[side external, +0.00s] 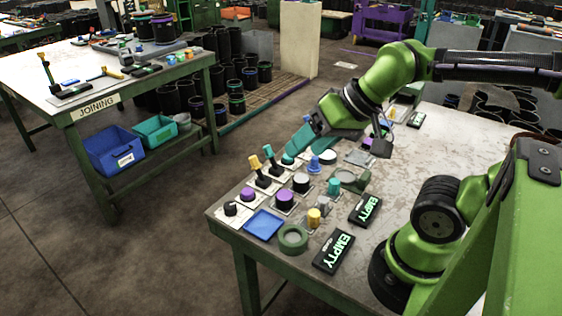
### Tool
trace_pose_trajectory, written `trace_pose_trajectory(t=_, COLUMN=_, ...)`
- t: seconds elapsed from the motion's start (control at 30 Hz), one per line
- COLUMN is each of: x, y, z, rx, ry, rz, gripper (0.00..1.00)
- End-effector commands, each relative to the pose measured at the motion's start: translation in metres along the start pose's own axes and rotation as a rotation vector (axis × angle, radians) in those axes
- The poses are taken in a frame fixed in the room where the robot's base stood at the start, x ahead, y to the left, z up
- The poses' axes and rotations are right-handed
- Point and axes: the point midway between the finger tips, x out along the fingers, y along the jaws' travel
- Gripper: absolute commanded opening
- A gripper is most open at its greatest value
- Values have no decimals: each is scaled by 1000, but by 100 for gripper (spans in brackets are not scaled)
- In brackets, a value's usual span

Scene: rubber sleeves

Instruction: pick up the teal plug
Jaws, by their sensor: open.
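A small teal plug (334,186) stands on the work table, right of a white-topped round part. Another small teal piece (288,158) shows further back, just under the teal part at the left of my gripper. My gripper (338,148) is open above the back part of the table, with the teal part reaching down at its left and a dark part at its right. It is behind and above the teal plug, apart from it. I cannot see anything held between the jaws.
Yellow pegs (268,153), purple-topped parts (285,198), a blue plug (314,164), a blue tray (263,224) and a green ring (293,238) crowd the table (445,135). Two EMPTY signs (333,251) lie at the front right. A second table (110,75) stands apart at left.

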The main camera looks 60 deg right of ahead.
Motion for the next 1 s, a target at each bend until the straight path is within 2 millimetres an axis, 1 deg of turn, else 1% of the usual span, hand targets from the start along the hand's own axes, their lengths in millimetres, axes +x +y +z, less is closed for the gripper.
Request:
trace_pose_trajectory(t=0.6, x=0, y=-1, z=0, rx=-7, ry=-1, rz=-1, gripper=61)
trace_pose_trajectory(t=0.7, x=6, y=-1, z=2, rx=-4, ry=-36, rz=-3, gripper=61)
trace_pose_trajectory(t=0.77, x=12, y=3, z=-2, rx=18, ry=-64, rz=-3, gripper=61)
trace_pose_trajectory(t=0.83, x=20, y=13, z=-12, rx=106, ry=-112, rz=14, gripper=61)
trace_pose_trajectory(t=0.87, x=24, y=20, z=-16, rx=191, ry=-137, rz=32, gripper=61)
trace_pose_trajectory(t=1.0, x=37, y=53, z=-34, rx=641, ry=-201, rz=151, gripper=61)
